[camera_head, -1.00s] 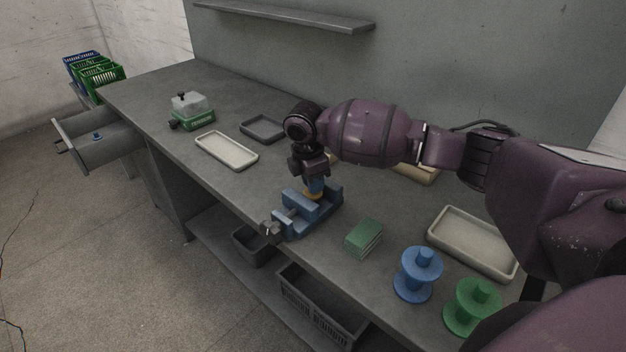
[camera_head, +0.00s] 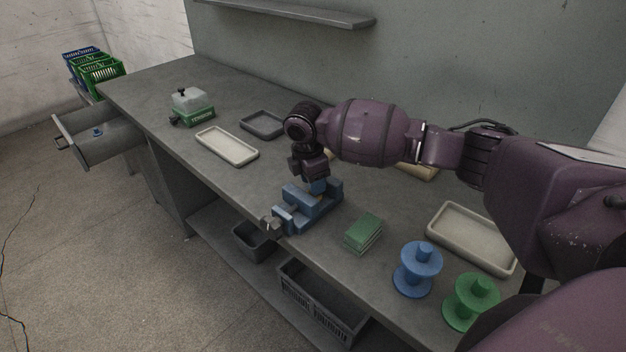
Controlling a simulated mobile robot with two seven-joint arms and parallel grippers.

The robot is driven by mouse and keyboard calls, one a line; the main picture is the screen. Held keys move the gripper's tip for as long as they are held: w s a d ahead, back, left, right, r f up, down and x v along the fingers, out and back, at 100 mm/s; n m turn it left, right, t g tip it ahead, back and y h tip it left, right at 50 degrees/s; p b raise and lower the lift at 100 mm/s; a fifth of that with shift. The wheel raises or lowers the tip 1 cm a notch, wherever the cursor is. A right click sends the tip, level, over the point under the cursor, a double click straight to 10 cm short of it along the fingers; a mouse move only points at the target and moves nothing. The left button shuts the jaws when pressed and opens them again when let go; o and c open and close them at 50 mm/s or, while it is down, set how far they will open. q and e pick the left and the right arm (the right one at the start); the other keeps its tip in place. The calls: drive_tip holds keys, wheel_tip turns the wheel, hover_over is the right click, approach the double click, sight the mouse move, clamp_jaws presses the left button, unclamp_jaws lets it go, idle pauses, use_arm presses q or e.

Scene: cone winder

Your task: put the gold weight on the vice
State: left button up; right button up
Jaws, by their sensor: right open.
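The blue vice (camera_head: 296,213) stands at the front edge of the grey workbench. My right gripper (camera_head: 317,186) points down close above the rear part of the vice and is open. A small gold patch, seemingly the gold weight (camera_head: 320,197), shows just below the fingers, at the vice. Most of it is hidden by the gripper and the vice, so I cannot tell exactly how it rests. My left gripper is not in view.
A green block stack (camera_head: 363,233), a blue spool (camera_head: 417,270) and a green spool (camera_head: 471,302) stand right of the vice. Trays (camera_head: 227,146) (camera_head: 263,125) (camera_head: 474,238) lie on the workbench (camera_head: 160,90). A drawer (camera_head: 97,140) is open at left.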

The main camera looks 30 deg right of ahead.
drive_tip(key=shift+w+d+r, duration=0.15)
drive_tip(key=shift+w+r, duration=0.05)
drive_tip(key=shift+r, duration=0.35)
wheel_tip(320, 180, up, 12)
drive_tip(key=a+p, duration=0.1)
drive_tip(key=shift+a, duration=0.3)
drive_tip(key=shift+s, duration=0.1)
drive_tip(key=shift+s, duration=0.1)
